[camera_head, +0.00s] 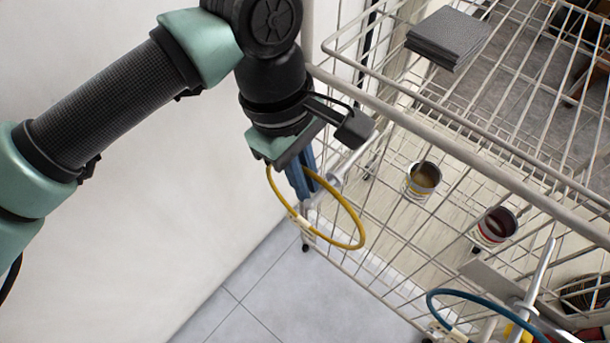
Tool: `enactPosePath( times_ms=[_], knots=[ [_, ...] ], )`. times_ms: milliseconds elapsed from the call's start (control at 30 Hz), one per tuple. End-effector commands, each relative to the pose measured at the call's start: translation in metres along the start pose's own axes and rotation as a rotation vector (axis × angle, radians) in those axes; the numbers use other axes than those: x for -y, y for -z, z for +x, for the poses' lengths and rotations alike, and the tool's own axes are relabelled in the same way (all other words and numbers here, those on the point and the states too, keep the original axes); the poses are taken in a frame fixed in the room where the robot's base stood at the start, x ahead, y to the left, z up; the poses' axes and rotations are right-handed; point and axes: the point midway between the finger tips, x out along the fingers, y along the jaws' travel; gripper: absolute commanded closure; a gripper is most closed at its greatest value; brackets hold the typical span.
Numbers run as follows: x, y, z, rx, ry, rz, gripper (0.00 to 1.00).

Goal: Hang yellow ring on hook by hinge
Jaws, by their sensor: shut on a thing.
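The thin yellow ring (357,220) hangs tilted below my gripper (301,186). The gripper's blue fingers point down and are shut on the ring's upper part. A pale grey hook-like piece (350,162) slants at the cart's near left corner, just right of the fingers. Its lower end overlaps the ring's opening in the picture. I cannot tell whether the ring is around it or only in front of it. The fingertips and the exact grip point are partly hidden. No hinge is clearly visible.
A wire cart (460,155) fills the right side. It holds dark grey sheets (447,38) and two open cans (422,178) (495,226). A blue ring (470,293) is beside another grey hook (540,275) at lower right. A white wall (130,240) stands at left.

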Motion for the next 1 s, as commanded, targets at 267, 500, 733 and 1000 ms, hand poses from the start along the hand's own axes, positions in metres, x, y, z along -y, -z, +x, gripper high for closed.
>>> enactPosePath(
  times_ms=[267, 500, 733, 1000],
  knots=[
    [0.000, 0.000, 0.000, 0.000, 0.000, 0.000, 0.78],
    [0.000, 0.000, 0.000, 0.000, 0.000, 0.000, 0.56],
    [0.000, 0.000, -0.003, -0.001, 0.000, 0.000, 0.56],
    [0.000, 0.000, -0.049, -0.004, -0.001, -0.001, 0.56]
  ],
)
